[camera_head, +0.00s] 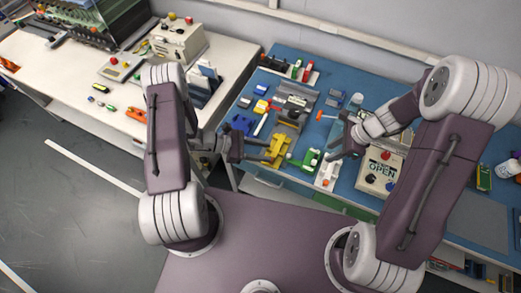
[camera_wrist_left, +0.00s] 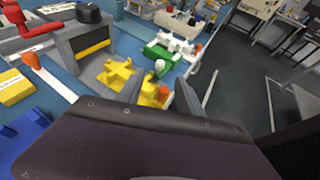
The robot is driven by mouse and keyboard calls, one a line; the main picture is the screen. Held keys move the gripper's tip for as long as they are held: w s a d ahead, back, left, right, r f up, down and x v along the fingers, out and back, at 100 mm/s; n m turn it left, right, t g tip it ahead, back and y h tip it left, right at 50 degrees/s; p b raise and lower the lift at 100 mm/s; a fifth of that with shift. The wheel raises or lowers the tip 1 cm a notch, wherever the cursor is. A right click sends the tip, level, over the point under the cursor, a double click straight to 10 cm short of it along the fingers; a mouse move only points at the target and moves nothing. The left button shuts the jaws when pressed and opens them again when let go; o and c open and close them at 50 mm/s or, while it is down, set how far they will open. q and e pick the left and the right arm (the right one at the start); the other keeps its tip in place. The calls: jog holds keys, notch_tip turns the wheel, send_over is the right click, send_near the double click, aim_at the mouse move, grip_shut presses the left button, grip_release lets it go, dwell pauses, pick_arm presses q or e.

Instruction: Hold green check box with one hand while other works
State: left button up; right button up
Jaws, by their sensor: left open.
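A small green box-like piece with white parts (camera_head: 305,160) lies near the front edge of the blue bench. It also shows in the left wrist view (camera_wrist_left: 168,58); I cannot make out a check mark on it. My left gripper (camera_head: 268,150) is open beside a yellow fixture (camera_head: 277,150), left of the green piece. In the left wrist view, its fingers (camera_wrist_left: 159,97) stand apart with a yellow part (camera_wrist_left: 150,92) showing between them. My right gripper (camera_head: 335,136) appears open and empty, right of the green piece. Neither gripper holds the green piece.
A cream box marked OPEN (camera_head: 378,172) stands right of the green piece. A white stand (camera_head: 328,172) sits between them. A grey press-like device (camera_head: 288,118), blue parts (camera_head: 241,124) and small bottles crowd the bench behind. A white table (camera_head: 110,75) stands to the left.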

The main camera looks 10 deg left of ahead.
pick_arm(q)
jog(key=x, duration=0.8)
jog(key=shift+d+f, duration=0.1)
jog(key=shift+d, duration=0.05)
grip_shut()
